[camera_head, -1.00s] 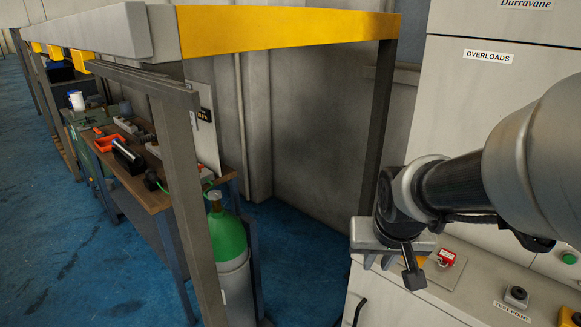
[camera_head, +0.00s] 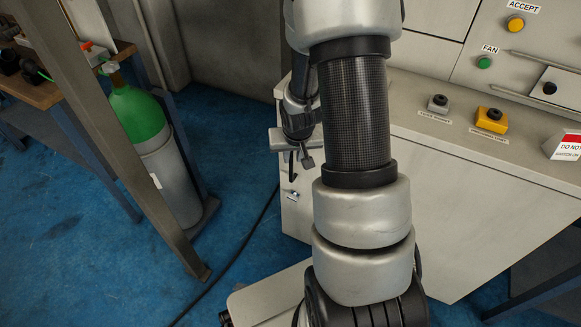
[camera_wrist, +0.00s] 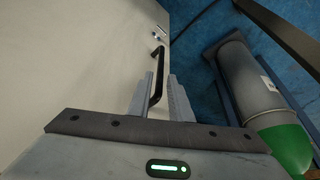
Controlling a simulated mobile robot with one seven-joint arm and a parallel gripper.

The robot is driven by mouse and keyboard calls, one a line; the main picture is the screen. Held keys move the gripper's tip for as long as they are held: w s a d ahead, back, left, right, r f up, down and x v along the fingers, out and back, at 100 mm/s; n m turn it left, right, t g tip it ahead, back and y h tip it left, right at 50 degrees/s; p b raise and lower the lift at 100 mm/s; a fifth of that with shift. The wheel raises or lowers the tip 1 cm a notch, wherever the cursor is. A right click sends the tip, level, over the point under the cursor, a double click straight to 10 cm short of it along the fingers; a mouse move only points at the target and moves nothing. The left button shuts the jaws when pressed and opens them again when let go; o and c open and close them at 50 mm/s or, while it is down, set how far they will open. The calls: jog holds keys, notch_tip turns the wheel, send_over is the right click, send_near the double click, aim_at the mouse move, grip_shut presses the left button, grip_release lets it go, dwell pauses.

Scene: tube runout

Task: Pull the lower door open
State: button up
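The pale lower door (camera_wrist: 85,60) fills the left of the wrist view. Its black bar handle (camera_wrist: 159,63) stands near the door edge, with a small metal lock (camera_wrist: 158,34) beyond it. My gripper (camera_wrist: 160,88) is open, and the near end of the handle shows between its two fingers. A gap shows between the fingers; I cannot tell whether either touches the bar. In the head view, my gripper (camera_head: 297,152) is at the left end of the pale cabinet (camera_head: 465,205), partly hidden by my arm. The door looks closed.
A green-topped gas cylinder (camera_head: 157,150) stands left of the cabinet, behind a slanting metal post (camera_head: 115,140). A dark cable (camera_head: 235,258) lies on the blue floor (camera_head: 85,235). Knobs and buttons, including a yellow box (camera_head: 491,120), sit on the console above.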

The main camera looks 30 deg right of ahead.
aim_at(292, 163)
jog(key=b+x, duration=0.2)
jog(key=x, duration=0.6)
jog(key=shift+f, duration=0.25)
grip_shut()
